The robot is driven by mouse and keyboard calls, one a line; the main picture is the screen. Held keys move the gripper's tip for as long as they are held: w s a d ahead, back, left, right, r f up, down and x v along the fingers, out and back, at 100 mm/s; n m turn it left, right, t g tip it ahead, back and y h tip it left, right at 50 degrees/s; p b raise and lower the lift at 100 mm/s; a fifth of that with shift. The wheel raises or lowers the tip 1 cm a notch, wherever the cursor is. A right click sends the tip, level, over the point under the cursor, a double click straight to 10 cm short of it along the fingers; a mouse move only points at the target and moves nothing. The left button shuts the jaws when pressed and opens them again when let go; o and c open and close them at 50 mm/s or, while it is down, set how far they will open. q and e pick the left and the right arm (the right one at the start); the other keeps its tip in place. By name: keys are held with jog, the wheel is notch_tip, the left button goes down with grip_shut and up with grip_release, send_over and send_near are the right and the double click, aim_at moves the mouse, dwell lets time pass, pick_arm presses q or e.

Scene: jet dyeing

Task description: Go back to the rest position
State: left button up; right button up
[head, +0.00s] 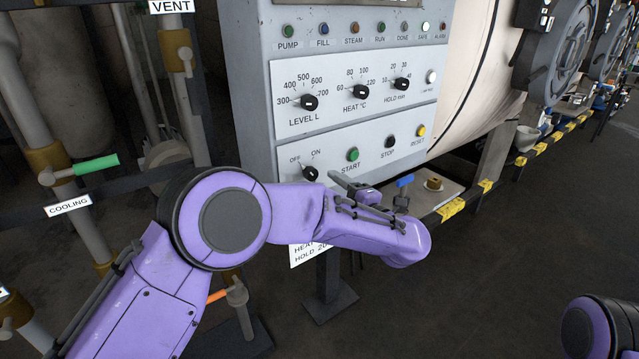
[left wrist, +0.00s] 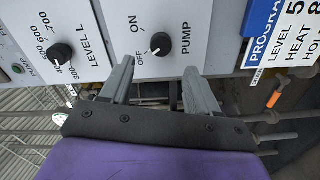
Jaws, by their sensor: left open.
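My left arm reaches across the front of the grey control panel (head: 250,100) in the head view. My left gripper (head: 352,188) is near the panel's lower edge, and part of it is hidden behind my wrist. In the left wrist view the two fingers (left wrist: 158,85) stand apart with nothing between them. The black pump knob (left wrist: 160,43) is just beyond the fingertips, with a visible gap, and its mark points towards OFF. In the head view this knob (head: 310,172) shows just above my forearm. My right gripper is out of view; only a purple part of my right arm shows at lower right.
Level (head: 309,102), heat (head: 361,92) and hold knobs (head: 402,84) sit higher on the panel. A green start button (head: 353,154) is near my gripper. Pipes with a green-handled valve (head: 95,165) stand at left. The floor (head: 480,290) at right looks clear.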

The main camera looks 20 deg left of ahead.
pick_arm(q)
jog(key=shift+v, duration=1.15)
notch_tip(320, 180, down, 8)
jog(key=d+m+t+h, duration=0.1)
jog(key=m+t+h, duration=0.45)
jog(key=m, duration=0.35)
jog(key=s+a+f+m+g+h+p, duration=0.1)
jog(key=s+a+f+m+g+h, duration=0.2)
jog(key=f, duration=0.5)
jog(key=s+a+f+m+g+h+p, duration=0.1)
jog(key=s+a+f+m+h, duration=0.25)
jog(key=s+f, duration=0.4)
jog(key=s+a+f+m+g+p, duration=0.1)
jog(key=s+a+f+g, duration=0.2)
jog(key=s, duration=0.7)
jog(key=s+a+f+m+g+p, duration=0.1)
jog(key=s+a+f+g, duration=0.2)
jog(key=s, duration=0.6)
jog(key=s+a+f+m+g+y+p, duration=0.1)
jog(key=s+a+f+g, duration=0.2)
jog(key=s, duration=0.7)
jog(key=a+f, duration=0.2)
jog(key=a, duration=0.2)
jog(key=shift+s+f, duration=0.35)
jog(key=shift+f, duration=0.05)
